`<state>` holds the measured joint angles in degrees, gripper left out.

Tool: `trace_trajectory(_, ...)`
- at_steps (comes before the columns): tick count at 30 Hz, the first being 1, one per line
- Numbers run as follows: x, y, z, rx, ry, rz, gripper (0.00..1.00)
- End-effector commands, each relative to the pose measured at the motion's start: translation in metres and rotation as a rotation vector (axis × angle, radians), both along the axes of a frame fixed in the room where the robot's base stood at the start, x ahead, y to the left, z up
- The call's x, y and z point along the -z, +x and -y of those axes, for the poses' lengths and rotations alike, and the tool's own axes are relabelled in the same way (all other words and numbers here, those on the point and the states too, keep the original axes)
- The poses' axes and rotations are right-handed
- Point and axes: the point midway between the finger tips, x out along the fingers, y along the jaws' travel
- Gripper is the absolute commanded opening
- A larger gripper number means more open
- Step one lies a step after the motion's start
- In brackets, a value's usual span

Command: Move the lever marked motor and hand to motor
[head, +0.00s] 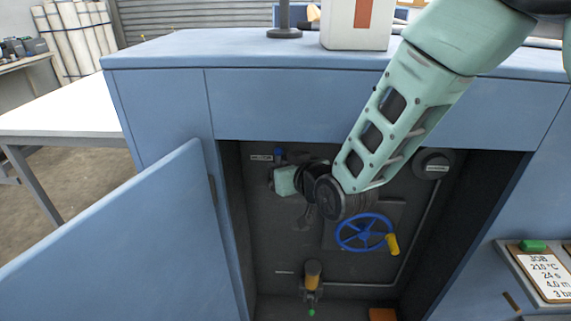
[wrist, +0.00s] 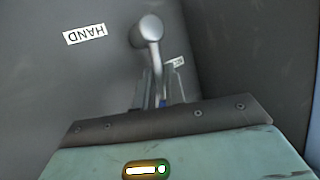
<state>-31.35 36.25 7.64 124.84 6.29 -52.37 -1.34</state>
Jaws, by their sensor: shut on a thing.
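The lever shows in the wrist view as a grey metal hub with an arm (wrist: 150,32) running down between my fingers. A bit of blue, likely its grip, shows between the fingers. My gripper (wrist: 160,92) is shut on the lever. A white label reading HAND, upside down in this view, is on the dark panel to the left of the hub. A second label (wrist: 176,63) is partly hidden behind the fingers and cannot be read. In the head view my gripper (head: 275,172) is inside the open cabinet at upper left, by a small blue piece (head: 278,152). My wrist hides most of the lever there.
A blue handwheel (head: 364,232) with a yellow handle (head: 392,245) sits just below right of my wrist. A yellow-topped fitting (head: 313,275) is lower down. The open cabinet door (head: 120,240) stands at left; a round dark knob (head: 434,163) is at upper right.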

Motion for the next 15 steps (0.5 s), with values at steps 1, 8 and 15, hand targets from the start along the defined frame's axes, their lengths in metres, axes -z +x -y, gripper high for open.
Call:
trace_trajectory(1,-0.0032,-0.0002,-0.0026,-0.002,-0.024,0.001,0.00)
trace_trajectory(8,-0.0025,0.0002,-0.0064,-0.001,-0.103,-0.003,0.00)
trace_trajectory(15,-0.0019,0.0005,-0.0077,0.000,-0.126,-0.003,0.00)
